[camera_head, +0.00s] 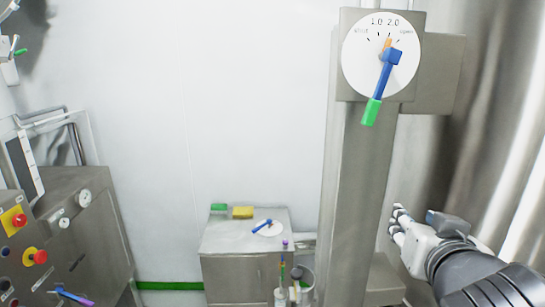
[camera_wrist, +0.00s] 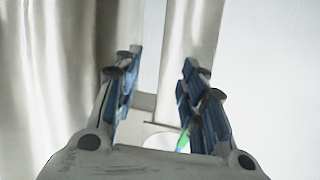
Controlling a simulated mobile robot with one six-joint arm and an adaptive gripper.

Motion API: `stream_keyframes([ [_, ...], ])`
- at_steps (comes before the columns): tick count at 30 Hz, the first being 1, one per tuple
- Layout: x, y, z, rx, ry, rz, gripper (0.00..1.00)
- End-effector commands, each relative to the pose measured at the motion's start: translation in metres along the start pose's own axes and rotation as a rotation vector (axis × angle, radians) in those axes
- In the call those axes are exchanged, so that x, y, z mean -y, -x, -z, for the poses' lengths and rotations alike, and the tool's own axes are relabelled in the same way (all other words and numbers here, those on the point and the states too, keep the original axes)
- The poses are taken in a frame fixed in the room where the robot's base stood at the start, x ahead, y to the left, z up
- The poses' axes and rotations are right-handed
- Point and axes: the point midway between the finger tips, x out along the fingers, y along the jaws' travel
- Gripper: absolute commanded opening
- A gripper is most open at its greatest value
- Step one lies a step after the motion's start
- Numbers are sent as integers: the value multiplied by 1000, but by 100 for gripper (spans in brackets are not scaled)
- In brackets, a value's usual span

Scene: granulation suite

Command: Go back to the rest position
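My gripper (camera_head: 397,222) is at the lower right of the head view, below and to the right of the dial, apart from it. In the wrist view my gripper (camera_wrist: 160,65) has its two blue-padded fingers spread, with nothing between them. The white dial (camera_head: 358,70) on the grey column carries a blue lever (camera_head: 386,72) with a green tip (camera_head: 371,111). The lever points down and slightly left. In the wrist view, part of the white dial (camera_wrist: 160,136) and the green tip (camera_wrist: 183,142) show low between the fingers; the rest is hidden.
The grey column (camera_head: 352,190) stands left of my gripper. Grey curtain-like sheeting (camera_head: 500,120) hangs at the right. A low cabinet (camera_head: 233,240) with green and yellow blocks stands at bottom centre. A control panel with red buttons (camera_head: 40,257) is at the left.

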Motion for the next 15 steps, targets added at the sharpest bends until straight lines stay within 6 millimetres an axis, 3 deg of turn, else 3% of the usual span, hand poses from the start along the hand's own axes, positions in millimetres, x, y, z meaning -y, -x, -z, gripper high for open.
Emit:
stream_keyframes([
  [1,-6,-2,-51,74,21,-28,38],
  [5,-14,13,-149,304,88,-64,38],
  [9,-8,41,-245,554,170,-19,38],
  [12,-1,64,-295,698,222,42,38],
  [15,6,83,-328,799,260,99,38],
])
